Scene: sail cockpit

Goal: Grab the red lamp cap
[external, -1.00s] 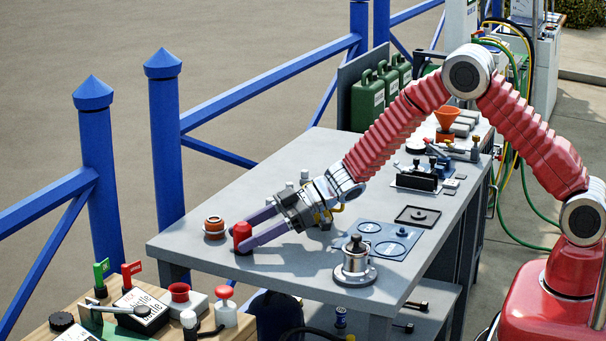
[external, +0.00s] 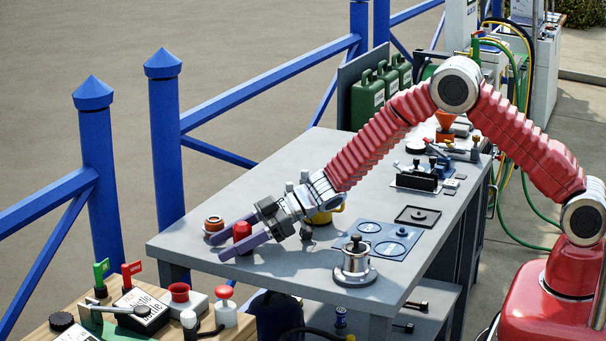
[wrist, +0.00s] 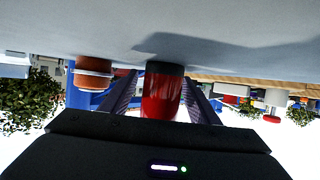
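The red lamp cap (external: 242,231), a small upright red cylinder, stands on the grey workbench (external: 300,262) near its left end. My gripper (external: 216,248) is low over the bench with its two purple fingers spread, one on each side of the cap. The fingertips reach past it. In the wrist view, which shows the bench on top, the red cap (wrist: 162,95) sits between the fingers, with a gap visible at its sides. The gripper is open and holds nothing. The cap's lower part is partly hidden by the near finger in the external view.
An orange-and-dark round fitting (external: 213,224) stands close beyond the far fingertip. A yellow mug (external: 327,217) is behind my wrist. A silver winch-like piece (external: 355,262) stands at the bench's near edge. A wooden panel with switches (external: 150,318) lies below left.

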